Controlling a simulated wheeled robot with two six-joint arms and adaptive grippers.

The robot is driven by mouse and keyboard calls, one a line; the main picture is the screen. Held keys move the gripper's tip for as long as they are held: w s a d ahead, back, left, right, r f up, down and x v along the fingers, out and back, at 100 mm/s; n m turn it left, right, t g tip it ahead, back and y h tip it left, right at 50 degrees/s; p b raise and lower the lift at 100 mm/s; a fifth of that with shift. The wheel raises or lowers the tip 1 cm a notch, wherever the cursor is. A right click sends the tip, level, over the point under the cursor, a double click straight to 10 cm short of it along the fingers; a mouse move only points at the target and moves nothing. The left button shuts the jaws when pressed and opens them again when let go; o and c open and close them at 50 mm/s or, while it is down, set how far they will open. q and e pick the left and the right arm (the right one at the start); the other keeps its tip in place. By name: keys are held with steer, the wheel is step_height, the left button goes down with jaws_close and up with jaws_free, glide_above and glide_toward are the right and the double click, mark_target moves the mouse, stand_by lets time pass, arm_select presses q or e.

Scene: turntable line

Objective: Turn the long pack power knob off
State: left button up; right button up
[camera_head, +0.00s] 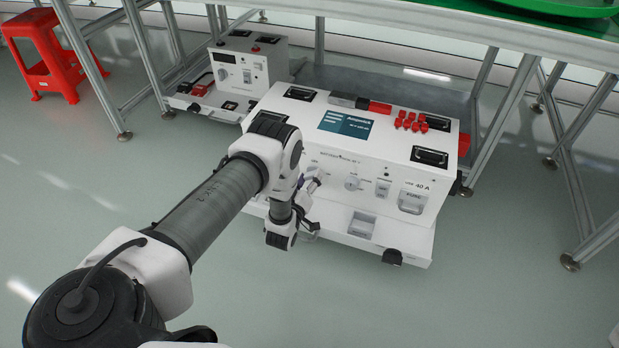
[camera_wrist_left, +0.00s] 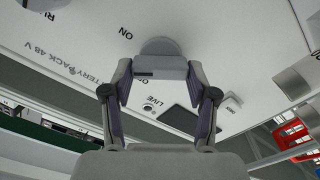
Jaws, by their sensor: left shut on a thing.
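The long pack (camera_head: 420,128) is a wide white box with a screen on top and a front control panel. In the left wrist view a grey knob (camera_wrist_left: 160,47) with a round base and a raised bar sits on its panel, with "ON" lettering beside it. My left gripper (camera_head: 313,184) is at the left part of that panel. In the left wrist view its two fingers (camera_wrist_left: 160,76) are closed on the sides of the knob's bar. The gripper hides this knob in the head view. My right gripper is not in view.
Another round knob (camera_head: 352,183) is on the panel to the right of my gripper, then a switch (camera_head: 383,187) and a fuse handle (camera_head: 412,201). A smaller white pack (camera_head: 240,68) stands behind left. Metal frame legs surround the packs. A red stool (camera_head: 52,50) is far left. The front floor is clear.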

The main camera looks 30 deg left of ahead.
arm_select(q)
steer(key=n, duration=0.5)
steer(key=shift+a+n, duration=0.1)
steer(key=shift+n, duration=0.2)
steer(key=n, duration=0.5)
steer(key=shift+f, duration=0.1)
steer(key=o, duration=1.2)
steer(key=shift+c, duration=0.2)
steer(key=v, duration=1.2)
steer(key=shift+a, duration=0.1)
